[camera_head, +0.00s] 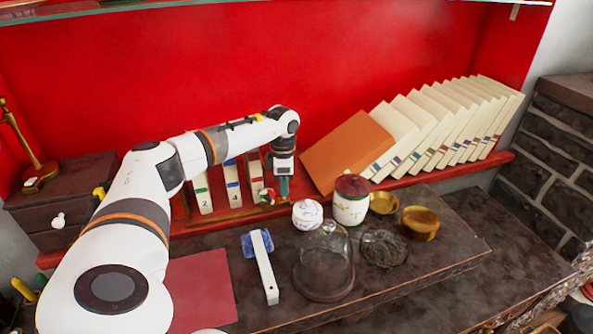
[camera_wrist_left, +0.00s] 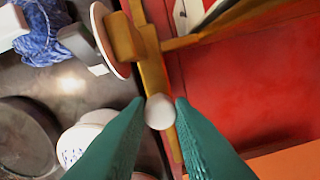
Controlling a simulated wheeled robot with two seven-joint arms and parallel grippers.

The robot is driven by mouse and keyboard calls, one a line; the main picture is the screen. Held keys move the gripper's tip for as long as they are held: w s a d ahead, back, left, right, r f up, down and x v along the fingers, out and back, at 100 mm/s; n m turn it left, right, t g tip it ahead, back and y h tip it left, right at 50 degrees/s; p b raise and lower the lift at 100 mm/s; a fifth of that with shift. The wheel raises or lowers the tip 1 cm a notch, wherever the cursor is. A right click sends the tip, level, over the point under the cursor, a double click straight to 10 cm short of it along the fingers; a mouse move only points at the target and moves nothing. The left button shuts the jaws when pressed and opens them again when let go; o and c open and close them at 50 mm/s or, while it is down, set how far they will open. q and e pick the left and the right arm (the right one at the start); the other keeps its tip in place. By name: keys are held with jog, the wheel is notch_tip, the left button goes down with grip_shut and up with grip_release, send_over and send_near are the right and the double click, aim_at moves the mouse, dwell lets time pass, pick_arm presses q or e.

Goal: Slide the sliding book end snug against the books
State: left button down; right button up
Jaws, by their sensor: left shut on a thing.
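A wooden book rack (camera_head: 236,213) stands on the red shelf with a few numbered white books (camera_head: 232,183) upright in it. Its wooden end part, likely the sliding book end (camera_wrist_left: 155,65), shows in the wrist view with a round disc beside it. My left gripper (camera_head: 283,187) is low at the right end of the rack. In the left wrist view, its teal fingers (camera_wrist_left: 160,125) are shut on a white round knob (camera_wrist_left: 160,111) by the wood. The arm and gripper hide part of the book end, so its gap to the books cannot be told. My right gripper is not in view.
An orange book (camera_head: 345,150) and leaning cream books (camera_head: 450,125) stand to the right. A lidded jar (camera_head: 350,205), white pot (camera_head: 307,214), brass cups (camera_head: 419,222) and glass dome (camera_head: 323,265) crowd the dark counter in front. A blue-headed brush (camera_head: 264,265) lies nearby.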

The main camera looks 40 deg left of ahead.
pick_arm(q)
jog(key=shift+w+d, duration=0.1)
jog(key=shift+w, duration=0.2)
jog(key=c, duration=1.3)
grip_release()
jog(key=shift+s, duration=0.2)
jog(key=shift+c, duration=0.2)
jog(key=shift+o, duration=0.4)
jog(key=shift+w, duration=0.1)
jog(key=shift+r, duration=0.1)
notch_tip(320, 180, up, 12)
jog(key=b, duration=0.1)
